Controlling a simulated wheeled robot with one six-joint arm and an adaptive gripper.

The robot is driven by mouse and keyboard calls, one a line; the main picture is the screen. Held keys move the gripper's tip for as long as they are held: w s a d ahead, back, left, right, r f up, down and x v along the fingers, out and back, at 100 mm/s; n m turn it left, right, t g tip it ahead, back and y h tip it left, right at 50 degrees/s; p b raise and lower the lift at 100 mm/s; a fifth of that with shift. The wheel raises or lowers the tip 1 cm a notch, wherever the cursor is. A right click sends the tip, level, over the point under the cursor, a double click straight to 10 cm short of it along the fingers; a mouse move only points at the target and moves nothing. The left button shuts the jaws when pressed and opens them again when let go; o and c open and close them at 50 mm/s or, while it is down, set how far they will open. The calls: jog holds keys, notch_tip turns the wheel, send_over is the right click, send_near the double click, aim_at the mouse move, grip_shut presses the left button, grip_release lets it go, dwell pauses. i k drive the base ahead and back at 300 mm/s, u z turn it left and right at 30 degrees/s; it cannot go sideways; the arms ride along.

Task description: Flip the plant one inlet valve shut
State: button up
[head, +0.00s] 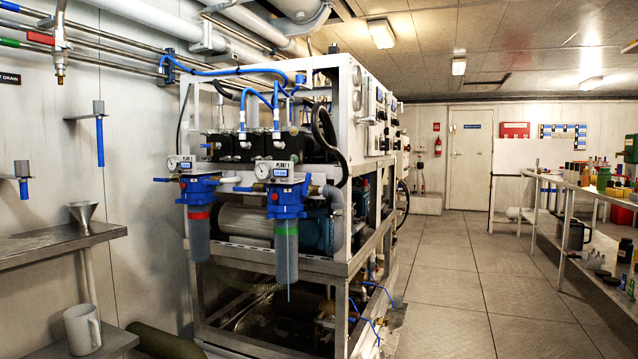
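The plant one filter (286,200) stands at the front of the machine frame, with a "PLANT 1" label, a round gauge (262,170), a blue head and a bowl with a green ring. A small blue lever (243,189) sticks out level at the left of its head, by a pale pipe. It looks like a valve handle, but I cannot tell for sure that it is the inlet valve. A similar blue lever (162,180) sits left of the second filter (199,187), which has a red ring. My gripper is not in view.
A steel shelf (60,243) with a funnel (84,216) juts from the left wall, above a white mug (82,329). The machine frame (340,270) stands mid-view. The tiled floor (450,290) to its right is clear, up to a cluttered bench (590,225).

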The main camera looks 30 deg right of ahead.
aim_at(305, 193)
jog(key=k, duration=0.2)
jog(key=z, duration=1.95)
jog(key=i, duration=1.2)
jog(key=u, duration=2.15)
